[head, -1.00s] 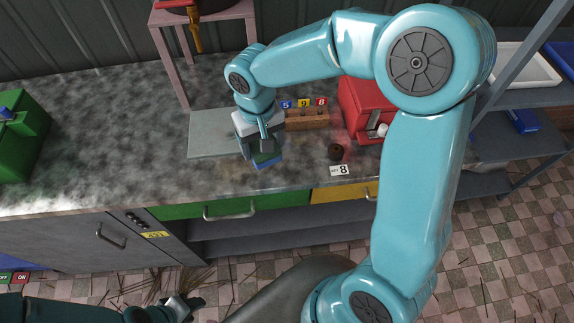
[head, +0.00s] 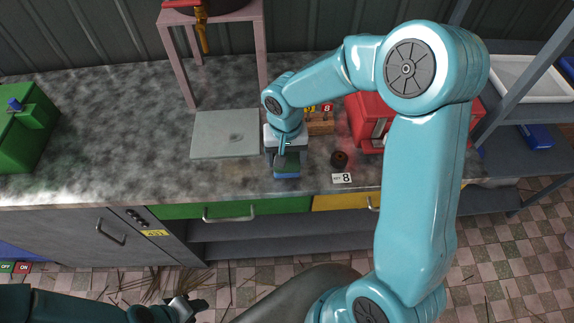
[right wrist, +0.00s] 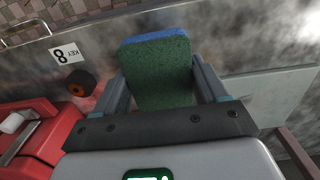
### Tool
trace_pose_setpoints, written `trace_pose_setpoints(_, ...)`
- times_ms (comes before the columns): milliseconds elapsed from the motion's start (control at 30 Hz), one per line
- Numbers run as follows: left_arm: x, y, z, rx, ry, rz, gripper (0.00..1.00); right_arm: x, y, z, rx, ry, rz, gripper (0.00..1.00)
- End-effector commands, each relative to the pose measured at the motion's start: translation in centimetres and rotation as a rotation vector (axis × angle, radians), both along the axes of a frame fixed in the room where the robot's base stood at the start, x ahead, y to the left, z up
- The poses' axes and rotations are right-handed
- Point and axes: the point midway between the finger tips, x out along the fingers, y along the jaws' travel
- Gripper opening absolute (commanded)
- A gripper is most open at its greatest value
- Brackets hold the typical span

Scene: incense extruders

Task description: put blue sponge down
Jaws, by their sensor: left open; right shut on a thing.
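The blue sponge (head: 287,172) is a block with a blue layer and a dark green layer. My right gripper (head: 287,158) is shut on it near the counter's front edge, right of the grey plate (head: 225,136). In the right wrist view the sponge (right wrist: 158,75) sits between both fingers, green face toward the camera and blue edge at the top. I cannot tell whether it touches the counter. My left gripper (head: 190,307) is open and empty, low in the head view, in front of the counter.
A small dark round piece (head: 339,159) and a card marked 8 (head: 342,178) lie right of the sponge.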

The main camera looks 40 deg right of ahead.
Motion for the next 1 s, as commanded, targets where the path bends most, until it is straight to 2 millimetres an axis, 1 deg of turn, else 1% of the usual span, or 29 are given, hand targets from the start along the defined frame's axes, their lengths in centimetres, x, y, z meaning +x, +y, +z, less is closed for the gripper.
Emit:
trace_pose_setpoints(133,0.0,0.0,0.1,0.0,0.0,0.0,0.43,-0.1,-0.1,-1.4,0.0,0.004,0.001,0.48)
trace_pose_setpoints(300,0.0,0.0,0.2,0.0,0.0,0.0,0.43,-0.2,-0.1,-4.2,0.0,0.002,0.001,0.48)
trace_pose_setpoints(367,0.0,0.0,0.3,0.0,0.0,0.0,0.43,-0.2,-0.2,-4.7,0.0,0.002,0.001,0.48)
trace_pose_setpoints(633,0.0,0.0,0.2,0.0,0.0,0.0,0.43,-0.1,-0.2,-4.9,0.0,-0.001,0.001,0.48)
trace_pose_setpoints(800,0.0,0.0,-0.4,0.0,0.0,0.0,0.43,-0.1,-0.2,-5.4,0.0,-0.001,0.001,0.48)
trace_pose_setpoints(833,0.0,0.0,-0.2,0.0,0.0,0.0,0.43,-0.1,-0.2,-5.2,0.0,-0.001,0.001,0.82)
trace_pose_setpoints(867,0.0,0.0,-0.2,0.0,0.0,0.0,0.43,-0.1,-0.2,-5.2,0.001,-0.001,0.001,0.92)
trace_pose_setpoints(900,0.0,0.0,-0.2,0.0,0.0,0.0,0.43,-0.1,-0.2,-5.2,0.001,-0.001,0.001,0.98)
trace_pose_setpoints(1000,0.0,0.0,-0.2,0.0,0.0,0.0,0.43,-0.1,-0.2,-5.2,0.0,-0.001,0.001,0.98)
